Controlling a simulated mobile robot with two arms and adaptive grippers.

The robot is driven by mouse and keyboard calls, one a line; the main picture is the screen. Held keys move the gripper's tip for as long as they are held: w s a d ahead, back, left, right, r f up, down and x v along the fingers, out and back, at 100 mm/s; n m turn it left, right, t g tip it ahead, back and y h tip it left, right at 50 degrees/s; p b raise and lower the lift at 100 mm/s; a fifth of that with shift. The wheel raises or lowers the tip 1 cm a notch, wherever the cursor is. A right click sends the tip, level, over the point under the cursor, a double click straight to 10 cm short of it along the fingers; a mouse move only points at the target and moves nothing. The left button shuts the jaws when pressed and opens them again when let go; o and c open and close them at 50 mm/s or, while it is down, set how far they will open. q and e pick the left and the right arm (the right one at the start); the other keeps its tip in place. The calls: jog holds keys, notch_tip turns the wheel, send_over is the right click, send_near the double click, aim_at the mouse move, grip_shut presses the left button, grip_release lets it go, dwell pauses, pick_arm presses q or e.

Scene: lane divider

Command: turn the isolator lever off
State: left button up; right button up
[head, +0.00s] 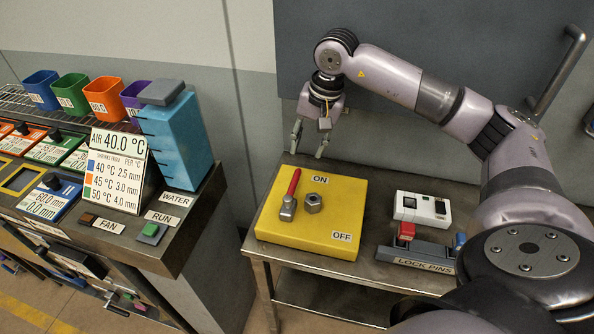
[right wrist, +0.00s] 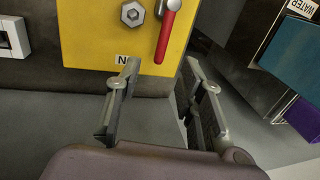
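A yellow isolator box (head: 318,235) sits on a small metal table in the head view, marked ON at its far edge and OFF at its near right corner. Its red-handled lever (head: 291,192) has a grey hub at the near end, and the red handle points to the far side, left of the ON label. The lever also shows at the top of the right wrist view (right wrist: 167,36). My right gripper (head: 308,152) is open and empty, above the table's back edge beyond the box, apart from the lever. My left gripper is not in view.
A hex nut (head: 314,203) stands on the box right of the lever. A white device (head: 422,208) and a lock pins rack (head: 416,255) stand to the right. A control console (head: 140,240) with a blue container (head: 177,140) is at left, across a gap.

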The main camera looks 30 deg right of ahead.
jog(key=p, duration=0.1)
send_near(296, 178)
jog(key=p+x, duration=0.2)
jog(key=x, duration=0.5)
jog(key=shift+a, duration=0.15)
jog(key=shift+f, duration=0.3)
jog(key=shift+w+f, duration=0.1)
jog(key=shift+f, duration=0.35)
jog(key=c, duration=0.7)
grip_shut()
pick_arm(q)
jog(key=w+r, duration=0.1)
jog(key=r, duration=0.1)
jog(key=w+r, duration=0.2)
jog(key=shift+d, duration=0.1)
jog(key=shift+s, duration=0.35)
